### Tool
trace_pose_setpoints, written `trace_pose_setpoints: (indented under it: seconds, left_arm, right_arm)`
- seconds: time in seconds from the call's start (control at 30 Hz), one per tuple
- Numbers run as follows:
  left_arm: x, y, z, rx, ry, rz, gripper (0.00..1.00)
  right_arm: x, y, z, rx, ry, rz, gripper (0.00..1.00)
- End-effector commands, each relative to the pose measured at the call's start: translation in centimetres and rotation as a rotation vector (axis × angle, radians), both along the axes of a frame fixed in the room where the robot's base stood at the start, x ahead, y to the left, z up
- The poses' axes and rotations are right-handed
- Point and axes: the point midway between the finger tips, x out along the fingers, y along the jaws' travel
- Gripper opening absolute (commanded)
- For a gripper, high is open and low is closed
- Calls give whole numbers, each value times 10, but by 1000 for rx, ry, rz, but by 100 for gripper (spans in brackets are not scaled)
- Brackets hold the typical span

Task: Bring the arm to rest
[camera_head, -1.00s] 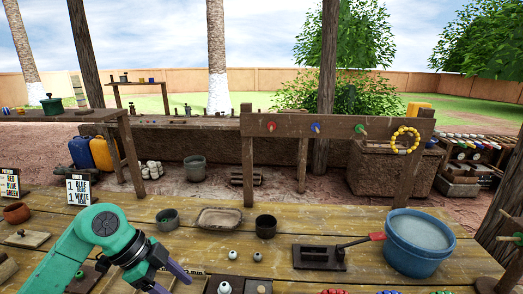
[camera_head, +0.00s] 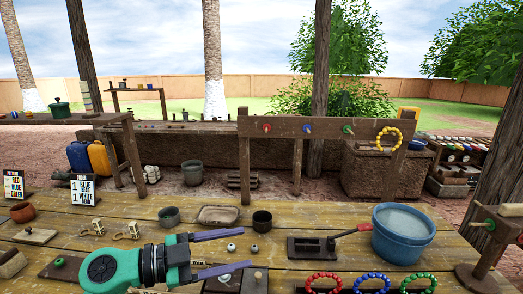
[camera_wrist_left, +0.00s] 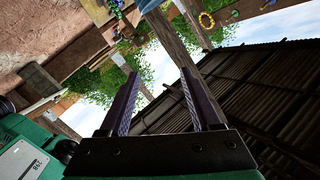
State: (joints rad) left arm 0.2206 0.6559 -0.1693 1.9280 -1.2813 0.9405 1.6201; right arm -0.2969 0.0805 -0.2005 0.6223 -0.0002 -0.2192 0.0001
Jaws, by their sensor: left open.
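My left arm is green and comes in low from the left in the head view. My left gripper (camera_head: 232,253) is open and empty, its two purple fingers pointing right above the wooden table (camera_head: 330,211). In the left wrist view the fingers (camera_wrist_left: 160,100) stand apart with nothing between them, with foliage, sky and a slatted roof behind. Two small pale balls (camera_head: 231,247) show between or just behind the fingers in the head view; I cannot tell the exact distance. My right gripper is not in view.
A blue bucket (camera_head: 403,236) stands at the table's right. A dark tray (camera_head: 311,247) with a red-handled tool lies beside it. Red, blue (camera_head: 371,283) and green bead rings lie at the front. Small bowls (camera_head: 262,221) and two cards (camera_head: 85,190) stand farther back and left.

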Motion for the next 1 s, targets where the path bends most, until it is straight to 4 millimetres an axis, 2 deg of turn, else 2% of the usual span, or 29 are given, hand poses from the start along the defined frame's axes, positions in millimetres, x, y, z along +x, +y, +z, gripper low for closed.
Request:
trace_pose_setpoints:
  seconds: [0.07,0.13,0.17,0.2,0.27,0.3,0.37,0.4,0.5,0.6,0.7,0.83,1.0]
  left_arm:
    - [8,3,28,-169,-85,93,64]
    - [22,22,54,-334,-153,252,64]
    - [30,36,61,-401,-169,345,64]
    - [41,60,64,-475,-173,487,64]
    - [56,102,52,-541,-133,720,64]
    - [63,129,33,-551,-76,877,64]
    - [65,166,-9,-515,50,1097,64]
    - [60,185,-42,-463,151,1216,64]
    - [34,209,-120,-287,409,1399,64]
    - [-2,213,-178,-110,630,1463,64]
    - [-39,207,-220,48,815,1458,64]
    - [-88,193,-257,229,1017,1395,64]
    - [-149,172,-287,432,1233,1248,64]
  right_arm:
    - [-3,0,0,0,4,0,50]
    - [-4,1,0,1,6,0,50]
    - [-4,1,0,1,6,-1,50]
    - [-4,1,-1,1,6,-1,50]
    - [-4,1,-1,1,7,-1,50]
    - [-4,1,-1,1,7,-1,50]
    - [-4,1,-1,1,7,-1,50]
    - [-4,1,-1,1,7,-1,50]
    - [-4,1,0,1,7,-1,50]
    - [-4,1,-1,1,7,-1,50]
    - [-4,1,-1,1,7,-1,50]
    - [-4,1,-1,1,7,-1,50]
    - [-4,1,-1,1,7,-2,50]
